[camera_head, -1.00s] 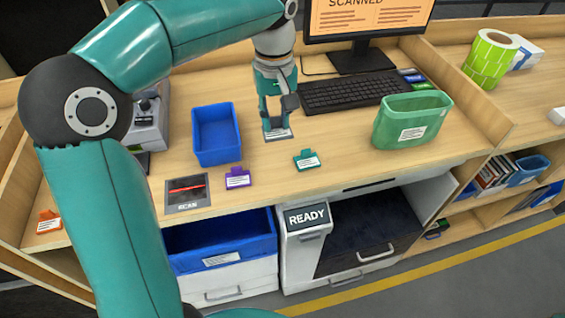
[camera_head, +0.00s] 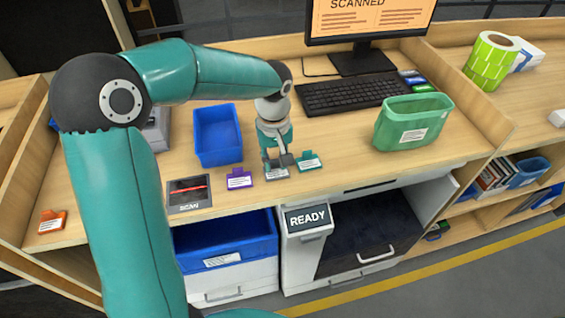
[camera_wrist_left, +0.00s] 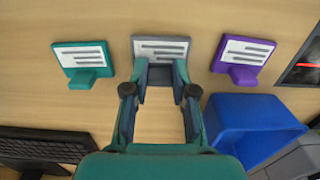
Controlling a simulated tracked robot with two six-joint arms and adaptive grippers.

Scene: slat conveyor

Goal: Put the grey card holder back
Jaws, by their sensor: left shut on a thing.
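The grey card holder (camera_head: 277,173) with its white label is between the purple card holder (camera_head: 239,179) and the teal card holder (camera_head: 308,161). My left gripper (camera_head: 279,162) is shut on its grip tab. In the left wrist view the grey card holder (camera_wrist_left: 161,48) shows ahead of the fingers (camera_wrist_left: 160,82), with the teal holder (camera_wrist_left: 84,60) to its left and the purple holder (camera_wrist_left: 243,55) to its right. It is at or just above the desk; I cannot tell if it touches. My right gripper is not in view.
An empty blue bin (camera_head: 218,135) stands behind the purple holder. A scan pad (camera_head: 188,195) and an orange card holder (camera_head: 52,221) are to the left. A green bin (camera_head: 413,122) stands to the right, and a keyboard (camera_head: 350,92) behind. The desk's front edge is close.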

